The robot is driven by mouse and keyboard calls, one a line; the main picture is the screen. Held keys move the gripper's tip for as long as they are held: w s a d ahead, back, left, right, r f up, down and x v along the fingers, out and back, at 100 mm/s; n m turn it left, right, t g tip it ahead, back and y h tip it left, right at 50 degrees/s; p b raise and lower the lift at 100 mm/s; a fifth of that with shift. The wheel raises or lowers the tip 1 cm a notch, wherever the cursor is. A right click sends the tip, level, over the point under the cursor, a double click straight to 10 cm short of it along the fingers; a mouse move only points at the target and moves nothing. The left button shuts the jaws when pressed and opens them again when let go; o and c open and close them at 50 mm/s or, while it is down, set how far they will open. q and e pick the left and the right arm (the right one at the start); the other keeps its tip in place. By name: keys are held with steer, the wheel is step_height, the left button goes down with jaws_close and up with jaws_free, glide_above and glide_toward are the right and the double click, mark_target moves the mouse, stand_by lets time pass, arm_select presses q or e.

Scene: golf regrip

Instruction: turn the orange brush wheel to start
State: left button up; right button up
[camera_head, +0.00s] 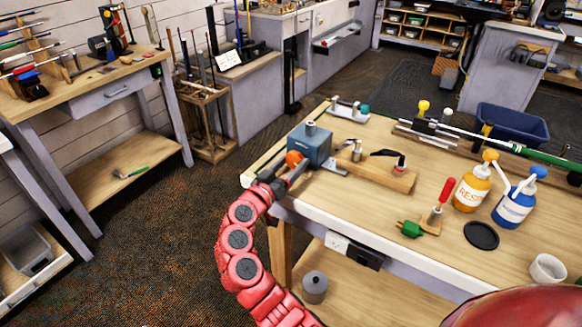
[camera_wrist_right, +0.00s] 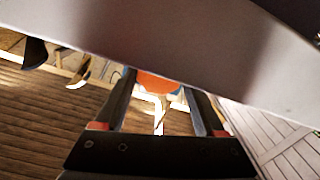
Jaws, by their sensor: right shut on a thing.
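The orange brush wheel (camera_head: 294,159) is on the near left side of a blue-grey box (camera_head: 311,145) at the workbench's left corner. My right gripper (camera_head: 286,177) reaches up to it from the front left and is shut on it. In the right wrist view the orange wheel (camera_wrist_right: 157,86) shows between the two fingers of the gripper (camera_wrist_right: 158,100), its upper part hidden by a grey surface. My left gripper is not in view.
The workbench (camera_head: 345,215) holds a wooden block (camera_head: 372,177) with tools just right of the box. Farther right are an orange bottle (camera_head: 473,188), a blue-labelled bottle (camera_head: 514,205), a red-handled tool (camera_head: 445,192), a black disc (camera_head: 481,236) and a white cup (camera_head: 547,268). The floor left is clear.

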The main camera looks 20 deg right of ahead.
steer(key=shift+n, duration=1.5)
steer(key=o, duration=1.3)
steer(key=shift+o, duration=0.2)
steer(key=shift+f, duration=0.1)
